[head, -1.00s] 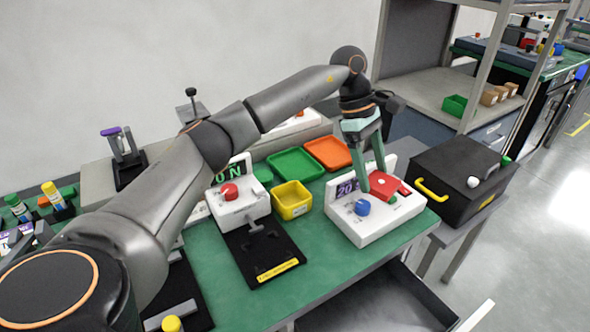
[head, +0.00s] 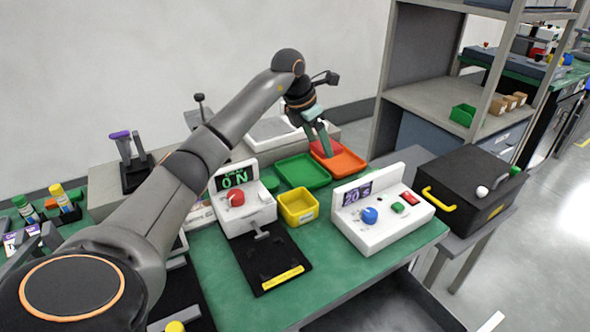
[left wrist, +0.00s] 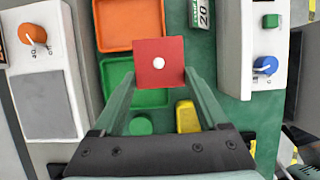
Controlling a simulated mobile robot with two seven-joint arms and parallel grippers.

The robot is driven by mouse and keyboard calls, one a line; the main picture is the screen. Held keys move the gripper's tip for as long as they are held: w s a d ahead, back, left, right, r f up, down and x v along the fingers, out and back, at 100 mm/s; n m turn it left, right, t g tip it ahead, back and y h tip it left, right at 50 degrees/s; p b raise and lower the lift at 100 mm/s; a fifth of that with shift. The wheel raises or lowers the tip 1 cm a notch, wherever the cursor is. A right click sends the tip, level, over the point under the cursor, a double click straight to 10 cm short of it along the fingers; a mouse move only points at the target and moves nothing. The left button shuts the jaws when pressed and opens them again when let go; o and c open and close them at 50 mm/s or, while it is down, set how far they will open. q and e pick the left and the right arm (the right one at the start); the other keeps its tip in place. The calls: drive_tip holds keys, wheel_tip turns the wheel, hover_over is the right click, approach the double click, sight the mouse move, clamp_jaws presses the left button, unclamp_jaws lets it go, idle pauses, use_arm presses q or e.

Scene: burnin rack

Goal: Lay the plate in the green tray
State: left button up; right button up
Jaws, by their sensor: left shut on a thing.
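The plate is a red square with a white dot in its middle; it shows in the left wrist view (left wrist: 150,76) and partly in the head view (head: 319,148). My left gripper (head: 325,152) is shut on it and holds it up over the trays. In the wrist view the plate overlaps parts of the orange and green trays. The green tray (head: 302,171) lies on the green bench and looks empty where visible; it also shows in the wrist view (left wrist: 118,74), partly hidden by the plate and fingers. My right gripper is not in view.
The orange tray (head: 348,163) lies beside the green tray. A yellow bin (head: 298,208) stands in front of it. A white timer box (head: 378,228) with blue knob stands right, and a white unit with red knob (head: 247,210) left. A black case (head: 470,174) is farther right.

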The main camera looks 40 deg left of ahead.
use_arm(q)
drive_tip(key=b, duration=0.1)
hover_over(299, 176)
drive_tip(key=s, duration=0.1)
drive_tip(key=f, duration=0.6)
drive_tip(key=shift+s+a+f, duration=0.2)
drive_tip(key=shift+f, duration=0.15)
drive_tip(key=shift+a+f, duration=0.1)
drive_tip(key=shift+f, duration=1.45)
drive_tip(key=shift+f+b, duration=0.15)
drive_tip(key=shift+b, duration=0.15)
drive_tip(key=o, duration=1.2)
drive_tip(key=shift+o, duration=0.2)
drive_tip(key=p+v, duration=0.1)
drive_tip(key=v, duration=1.1)
drive_tip(key=shift+s, duration=0.1)
